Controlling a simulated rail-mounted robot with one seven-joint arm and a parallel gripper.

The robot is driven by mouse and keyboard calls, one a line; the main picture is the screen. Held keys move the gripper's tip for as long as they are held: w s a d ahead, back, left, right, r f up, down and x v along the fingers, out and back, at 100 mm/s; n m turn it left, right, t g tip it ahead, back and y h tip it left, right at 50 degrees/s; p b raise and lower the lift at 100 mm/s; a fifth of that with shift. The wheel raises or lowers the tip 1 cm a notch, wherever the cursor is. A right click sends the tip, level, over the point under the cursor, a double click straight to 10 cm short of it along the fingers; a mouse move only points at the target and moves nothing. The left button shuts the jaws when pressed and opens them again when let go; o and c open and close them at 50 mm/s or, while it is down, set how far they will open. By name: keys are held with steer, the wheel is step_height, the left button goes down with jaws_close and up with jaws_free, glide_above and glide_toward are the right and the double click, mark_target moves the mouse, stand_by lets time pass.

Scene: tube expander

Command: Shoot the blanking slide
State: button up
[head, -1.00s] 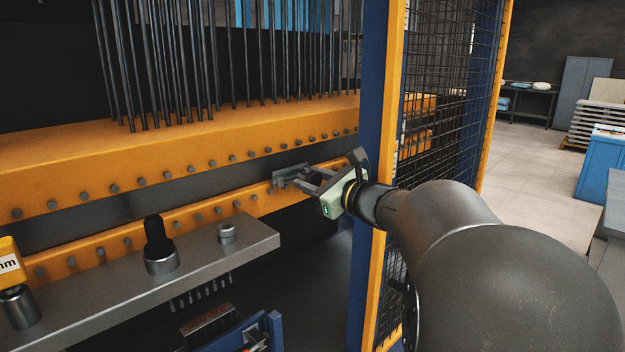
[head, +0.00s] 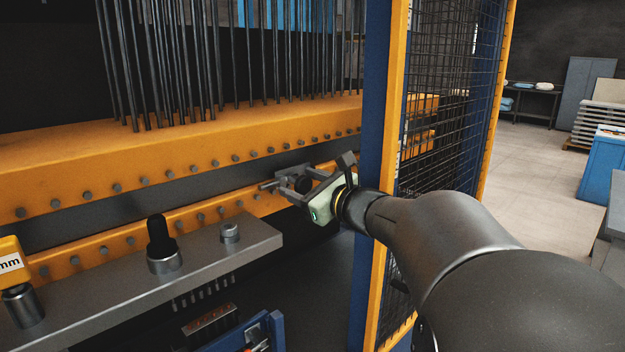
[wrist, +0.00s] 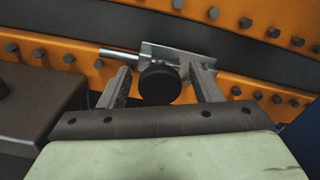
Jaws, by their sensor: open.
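A grey metal slide bracket (wrist: 172,53) with a thin rod (wrist: 119,54) sticking out to the left sits at the slot between two orange beams. A round black knob (wrist: 159,84) stands out in front of it. I take this as the blanking slide's handle; the knob also shows in the head view (head: 302,184). My gripper (wrist: 163,80) is open, with one finger on each side of the knob. A gap shows between the left finger and the knob; contact on the right is hard to tell. The gripper is also in the head view (head: 296,184).
A blue and orange post (head: 380,150) with a mesh guard (head: 440,110) stands close to the right of my gripper. A grey shelf (head: 205,252) with a black knob-topped pin (head: 160,240) lies left and below. Bolts line both orange beams (head: 130,140).

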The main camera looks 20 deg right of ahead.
steer(key=shift+s, duration=0.1)
steer(key=v, duration=0.7)
steer(key=shift+b, duration=0.4)
steer(key=shift+r, duration=0.1)
